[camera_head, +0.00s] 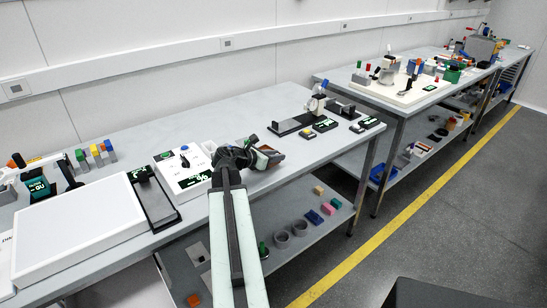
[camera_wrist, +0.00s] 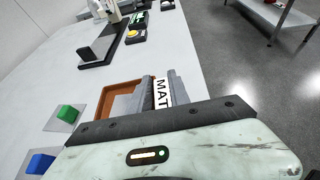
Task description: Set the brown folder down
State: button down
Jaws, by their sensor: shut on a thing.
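My gripper (camera_head: 257,156) is over the front part of the near grey bench, at the end of my pale arm. It is shut on the brown folder (camera_head: 273,152), which sticks out to the right of the jaws. In the wrist view the brown folder (camera_wrist: 112,98) shows beyond and left of the jaws (camera_wrist: 160,92), and they hide part of it. A white label reading "MAT" shows between the jaws. I cannot tell whether the folder touches the bench top.
The bench top (camera_head: 235,125) has free room behind the gripper. A black stand (camera_head: 295,124) and small dark boxes (camera_head: 325,125) stand to the right. A white panel device (camera_head: 183,170) is to the left. In the wrist view, green (camera_wrist: 67,113) and blue (camera_wrist: 40,163) blocks are left.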

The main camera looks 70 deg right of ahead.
notch_tip(320, 180, up, 10)
jog(key=p, duration=0.8)
jog(key=shift+p, duration=0.35)
jog(key=shift+s, duration=0.1)
